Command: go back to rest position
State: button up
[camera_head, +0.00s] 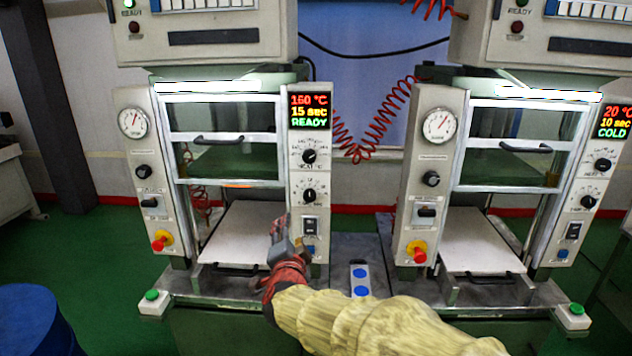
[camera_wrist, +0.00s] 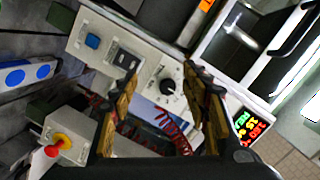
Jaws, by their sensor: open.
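My gripper (camera_head: 282,232) is in front of the left machine, near the lower part of its right-hand control panel (camera_head: 310,170). In the wrist view my gripper (camera_wrist: 160,100) shows two fingers spread apart with nothing between them. Behind the fingers the wrist view shows a panel with a black knob (camera_wrist: 168,87), a black switch (camera_wrist: 124,60) and a blue button (camera_wrist: 92,41). I cannot tell whether a fingertip touches the panel. My yellow-sleeved arm reaches in from the lower right of the head view.
The left machine's display (camera_head: 309,111) reads 160 °C, 15 sec, READY. The right machine's display (camera_head: 613,122) reads 20 °C, 10 sec, COLD. A small block with two blue discs (camera_head: 360,280) lies between the machines. Red emergency buttons (camera_head: 160,242) and a blue drum (camera_head: 35,320) stand nearby.

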jog(key=s+a+f+n+g+y, duration=0.3)
jog(key=s+a+f+n+g, duration=0.15)
jog(key=f, duration=0.35)
jog(key=s+d+f+n+g, duration=0.2)
jog(key=s+n, duration=0.1)
jog(key=s, duration=0.3)
jog(key=s+d+f+n+g, duration=0.1)
jog(key=s+n+g, duration=0.2)
jog(key=s, duration=0.4)
jog(key=s+d+r+h+p, duration=0.1)
jog(key=s+d+r+h, duration=0.1)
jog(key=s+d, duration=0.8)
jog(key=s+d+r+g+h+p, duration=0.1)
jog(key=s+d+r, duration=0.4)
jog(key=s+d, duration=0.6)
jog(key=d+h+p, duration=0.1)
jog(key=d, duration=0.6)
jog(key=shift+d, duration=0.35)
